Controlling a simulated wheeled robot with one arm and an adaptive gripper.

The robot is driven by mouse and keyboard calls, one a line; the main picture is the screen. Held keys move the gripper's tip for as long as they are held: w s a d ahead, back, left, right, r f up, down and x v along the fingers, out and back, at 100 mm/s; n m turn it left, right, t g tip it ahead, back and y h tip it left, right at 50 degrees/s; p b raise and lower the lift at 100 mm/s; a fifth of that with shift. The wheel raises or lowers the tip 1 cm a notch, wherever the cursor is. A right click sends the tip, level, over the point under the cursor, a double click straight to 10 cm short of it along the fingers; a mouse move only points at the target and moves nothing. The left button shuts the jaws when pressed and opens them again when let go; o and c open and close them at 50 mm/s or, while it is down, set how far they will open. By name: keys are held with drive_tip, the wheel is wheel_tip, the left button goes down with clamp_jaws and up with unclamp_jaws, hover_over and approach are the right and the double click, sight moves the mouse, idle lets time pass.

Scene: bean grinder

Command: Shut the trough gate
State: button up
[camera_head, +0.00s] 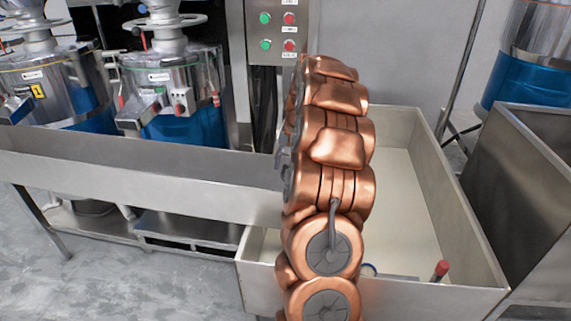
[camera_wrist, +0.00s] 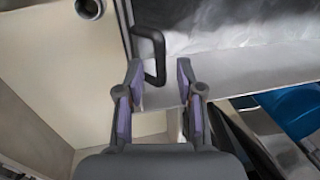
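A black bent handle (camera_wrist: 150,45), seen in the wrist view, stands at the end of a shiny metal trough (camera_wrist: 225,25). My gripper (camera_wrist: 160,76) is open, and the handle's lower end lies between its fingertips in the picture. I cannot tell whether the fingers touch it. The gate's plate and how far it stands open are not clear. In the head view the long steel trough (camera_head: 140,180) runs in from the left to behind my copper arm. The arm hides the handle, the gate and most of my gripper there.
A large pale open bin (camera_head: 425,205) lies behind and right of my arm, with a red-capped part (camera_head: 440,269) at its front rim. Steel grinders (camera_head: 170,85) stand behind the trough. A control box (camera_head: 278,30) hangs behind the arm. A steel hopper (camera_head: 520,175) is at right.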

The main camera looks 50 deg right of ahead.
drive_tip(key=v, duration=1.2)
drive_tip(key=shift+c, duration=0.3)
